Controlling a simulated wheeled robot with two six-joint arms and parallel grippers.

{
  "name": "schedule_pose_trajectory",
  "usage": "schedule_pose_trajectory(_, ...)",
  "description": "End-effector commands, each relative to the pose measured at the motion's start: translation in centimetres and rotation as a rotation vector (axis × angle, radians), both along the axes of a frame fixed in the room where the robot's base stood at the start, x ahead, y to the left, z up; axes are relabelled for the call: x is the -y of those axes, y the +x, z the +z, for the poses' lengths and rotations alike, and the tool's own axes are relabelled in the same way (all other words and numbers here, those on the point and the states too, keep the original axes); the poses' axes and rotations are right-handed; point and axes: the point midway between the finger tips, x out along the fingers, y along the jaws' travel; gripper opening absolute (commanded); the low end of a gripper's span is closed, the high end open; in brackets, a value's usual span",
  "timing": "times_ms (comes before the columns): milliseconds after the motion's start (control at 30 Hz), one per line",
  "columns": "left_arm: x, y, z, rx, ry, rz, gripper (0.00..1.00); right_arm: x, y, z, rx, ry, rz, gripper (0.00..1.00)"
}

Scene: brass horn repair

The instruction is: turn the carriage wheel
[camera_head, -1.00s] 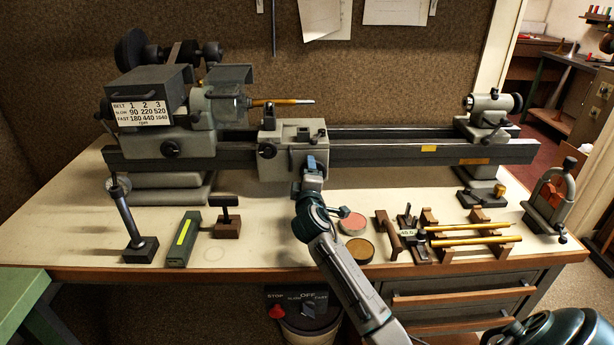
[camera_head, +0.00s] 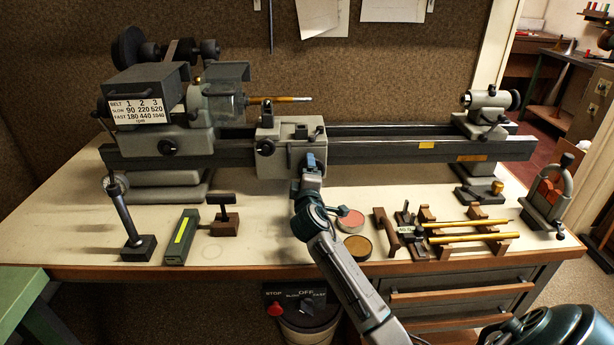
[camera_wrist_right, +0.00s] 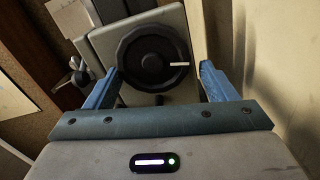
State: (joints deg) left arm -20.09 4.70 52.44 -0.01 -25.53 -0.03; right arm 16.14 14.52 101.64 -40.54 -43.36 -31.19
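The carriage (camera_head: 285,149) is a grey block on the lathe bed, left of the bed's middle. A black ribbed wheel (camera_wrist_right: 152,58) with a white mark at its right side shows in the right wrist view. My right gripper (camera_wrist_right: 161,70) is open, with one blue finger on each side of the wheel. The left finger is close to the rim and a gap shows at the right finger; contact cannot be told. In the head view the right gripper (camera_head: 312,162) is at the carriage's front. A small dark knob (camera_head: 265,147) shows on the carriage left of it. My left gripper is out of view.
The headstock with its speed plate (camera_head: 139,110) stands left and the tailstock (camera_head: 487,112) right. On the bench, two round tins (camera_head: 357,246) lie beside my right arm, with a wooden rack of brass rods (camera_head: 470,240) further right.

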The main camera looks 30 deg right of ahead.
Motion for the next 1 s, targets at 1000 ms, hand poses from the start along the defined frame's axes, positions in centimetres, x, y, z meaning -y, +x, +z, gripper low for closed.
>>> schedule_pose_trajectory(1000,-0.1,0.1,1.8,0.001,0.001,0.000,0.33,-3.1,-4.9,0.1,0.000,0.001,0.001,0.77)
